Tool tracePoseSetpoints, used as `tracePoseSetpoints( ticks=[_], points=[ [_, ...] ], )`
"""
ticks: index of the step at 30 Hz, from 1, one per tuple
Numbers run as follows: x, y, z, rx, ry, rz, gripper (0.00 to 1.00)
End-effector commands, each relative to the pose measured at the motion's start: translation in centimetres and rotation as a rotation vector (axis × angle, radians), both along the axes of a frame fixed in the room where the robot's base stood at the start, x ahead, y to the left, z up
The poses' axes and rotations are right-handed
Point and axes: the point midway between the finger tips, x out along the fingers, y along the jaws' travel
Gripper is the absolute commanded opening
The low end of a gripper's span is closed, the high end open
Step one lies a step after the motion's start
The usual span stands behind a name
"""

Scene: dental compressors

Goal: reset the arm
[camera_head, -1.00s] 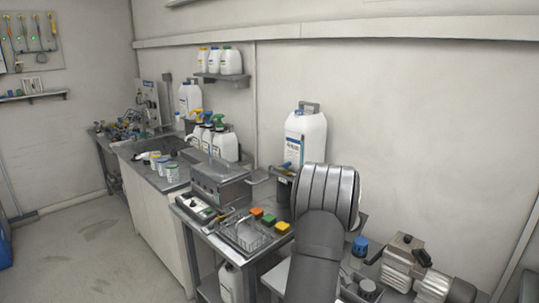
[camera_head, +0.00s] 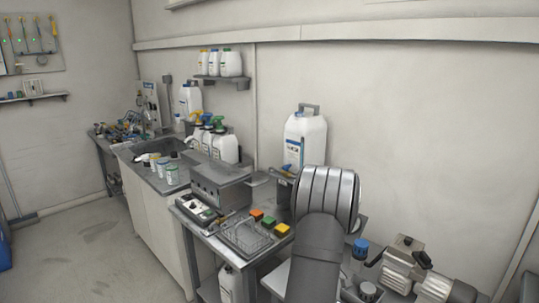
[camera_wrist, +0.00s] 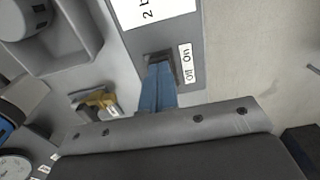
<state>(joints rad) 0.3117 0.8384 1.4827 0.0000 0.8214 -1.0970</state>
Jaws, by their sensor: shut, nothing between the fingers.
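In the wrist view, my gripper (camera_wrist: 160,72) shows as two blue fingers pressed together, with nothing between them. The fingertips overlap a dark switch recess (camera_wrist: 157,58) on a grey panel. A white label (camera_wrist: 186,64) reading On and Off is beside it. Whether the fingertips touch the switch cannot be told. In the head view, my arm rises at the lower middle and covers much of what lies behind it.
In the wrist view, a yellow-handled valve (camera_wrist: 97,101) and a gauge (camera_wrist: 14,168) are at the lower left. In the head view, a large white jug (camera_head: 305,138) stands behind my arm, a metal box (camera_head: 220,183) is to its left, and a compressor (camera_head: 405,272) is at the lower right.

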Motion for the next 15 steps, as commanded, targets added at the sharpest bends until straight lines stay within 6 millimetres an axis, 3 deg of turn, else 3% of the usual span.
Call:
tracePoseSetpoints(
  ticks=[12,15],
  points=[
    [0.1,0.0,8.8,-0.002,-0.005,0.000,0.00],
    [1.0,0.8,10.4,-0.020,0.021,0.009,0.00]
  ],
)
